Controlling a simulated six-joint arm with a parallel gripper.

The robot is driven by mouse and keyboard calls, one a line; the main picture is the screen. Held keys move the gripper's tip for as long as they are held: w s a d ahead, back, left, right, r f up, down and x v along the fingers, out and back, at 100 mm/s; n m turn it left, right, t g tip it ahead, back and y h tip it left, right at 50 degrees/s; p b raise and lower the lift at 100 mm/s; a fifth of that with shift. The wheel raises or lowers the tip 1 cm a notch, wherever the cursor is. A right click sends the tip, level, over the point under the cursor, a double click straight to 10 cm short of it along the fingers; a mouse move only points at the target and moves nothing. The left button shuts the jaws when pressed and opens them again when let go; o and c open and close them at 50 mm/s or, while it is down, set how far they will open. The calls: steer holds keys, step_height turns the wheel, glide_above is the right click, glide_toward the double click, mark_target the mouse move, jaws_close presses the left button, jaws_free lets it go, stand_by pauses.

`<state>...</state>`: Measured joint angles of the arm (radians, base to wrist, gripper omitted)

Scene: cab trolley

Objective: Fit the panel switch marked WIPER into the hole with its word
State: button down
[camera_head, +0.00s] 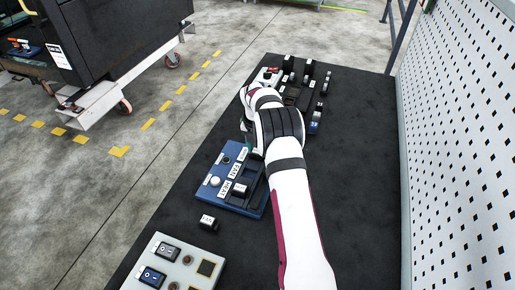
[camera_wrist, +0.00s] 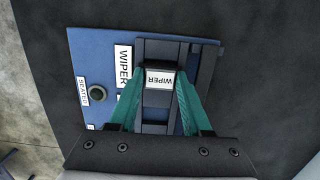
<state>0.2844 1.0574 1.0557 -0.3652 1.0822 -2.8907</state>
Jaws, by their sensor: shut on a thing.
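My gripper (camera_wrist: 160,88) has two green fingers, shut on the sides of a small black switch (camera_wrist: 161,68) with a white WIPER label. The switch is over the blue panel (camera_wrist: 84,48), between dark rails of a frame beside the panel's printed WIPER label (camera_wrist: 123,62). I cannot tell whether it is above the hole or inside it; the hole's edges are largely hidden. In the head view, my arm covers the held switch and the far end of the blue panel (camera_head: 215,199).
Another black switch (camera_head: 240,189) sits at the panel's near end, and a loose one (camera_head: 208,222) lies on the black mat. A grey panel (camera_head: 168,247) with switches is nearer. Several small parts (camera_head: 308,68) stand at the far end. The mat right of my arm is clear.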

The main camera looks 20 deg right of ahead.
steer(key=shift+c, duration=1.3)
jaws_free()
steer(key=shift+r, duration=0.1)
step_height(320, 180, up, 12)
steer(key=s+a, duration=0.1)
steer(key=s+a+r+m, duration=0.6)
steer(key=m, duration=0.1)
steer(key=s+a+r+m+y, duration=0.1)
steer(key=s+a+r+m, duration=0.1)
steer(key=s+a+m, duration=0.4)
steer(key=s+a+r+m+y, duration=0.1)
steer(key=s+r+m, duration=0.1)
steer(key=s+m, duration=0.35)
steer(key=s+a+f+m, duration=0.2)
steer(key=s+a+m, duration=0.1)
steer(key=s+m, duration=0.4)
steer(key=s+a+f+m+g, duration=0.1)
steer(key=s+m, duration=0.6)
steer(key=s, duration=0.7)
steer(key=shift+s+a+f+y, duration=0.35)
steer(key=shift+a+f, duration=0.3)
steer(key=shift+a, duration=0.5)
